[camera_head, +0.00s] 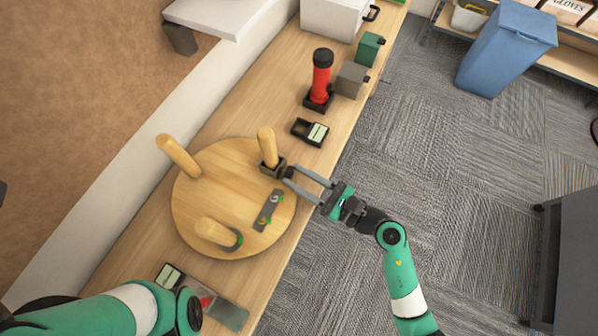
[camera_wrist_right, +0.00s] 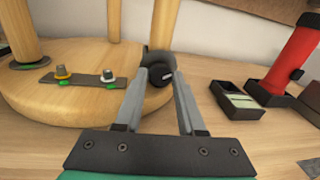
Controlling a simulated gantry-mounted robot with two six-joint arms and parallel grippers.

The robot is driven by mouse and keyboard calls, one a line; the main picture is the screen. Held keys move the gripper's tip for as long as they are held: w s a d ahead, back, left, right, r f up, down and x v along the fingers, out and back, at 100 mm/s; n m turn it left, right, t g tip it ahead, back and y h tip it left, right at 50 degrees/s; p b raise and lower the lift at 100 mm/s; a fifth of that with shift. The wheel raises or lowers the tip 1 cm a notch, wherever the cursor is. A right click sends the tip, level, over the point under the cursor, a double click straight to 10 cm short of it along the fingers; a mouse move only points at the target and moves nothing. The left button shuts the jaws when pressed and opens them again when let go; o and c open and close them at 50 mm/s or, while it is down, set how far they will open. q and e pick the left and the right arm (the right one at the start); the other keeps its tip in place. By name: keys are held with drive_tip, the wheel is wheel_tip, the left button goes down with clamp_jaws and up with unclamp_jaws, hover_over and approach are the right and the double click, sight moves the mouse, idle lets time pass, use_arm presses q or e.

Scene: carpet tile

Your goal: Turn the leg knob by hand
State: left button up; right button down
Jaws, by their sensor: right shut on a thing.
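A round wooden stool seat (camera_head: 215,185) lies upside down on the bench with three pale wooden legs upright on it. The leg at the right (camera_head: 266,145) stands in a dark bracket (camera_head: 271,168) at the seat's edge. A black knob (camera_wrist_right: 163,72) sticks out from that leg's foot. My right gripper (camera_head: 289,177) reaches in from the right and is shut on the knob, one finger on each side; the fingers partly hide it. The knob's turn angle cannot be told. My left arm shows at the lower left, but its gripper is not visible.
A metal strip (camera_wrist_right: 85,79) with two bolts lies on the seat. A black tray (camera_head: 310,132) with a light label and a red cylinder (camera_head: 321,75) in a dark holder stand further back. Grey and green boxes are beyond. The carpet right of the bench is open.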

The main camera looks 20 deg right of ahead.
drive_tip(key=m+p, duration=0.1)
drive_tip(key=p, duration=0.1)
drive_tip(key=m+p, duration=0.1)
drive_tip(key=p, duration=0.1)
drive_tip(key=shift+r+m, duration=0.3)
drive_tip(key=shift+m, duration=0.1)
drive_tip(key=shift+f+m+g+p, duration=0.25)
drive_tip(key=shift+m+g+p, duration=0.05)
drive_tip(key=shift+m+p, duration=0.8)
drive_tip(key=c, duration=0.5)
unclamp_jaws()
drive_tip(key=shift+d, duration=0.1)
drive_tip(key=shift+s+d+r, duration=0.1)
drive_tip(key=shift+s+d, duration=0.15)
drive_tip(key=shift+s, duration=0.05)
drive_tip(key=p+v, duration=0.1)
drive_tip(key=v, duration=0.9)
drive_tip(key=shift+s+d+p, duration=0.15)
drive_tip(key=shift+s+p, duration=0.2)
drive_tip(key=shift+p, duration=0.05)
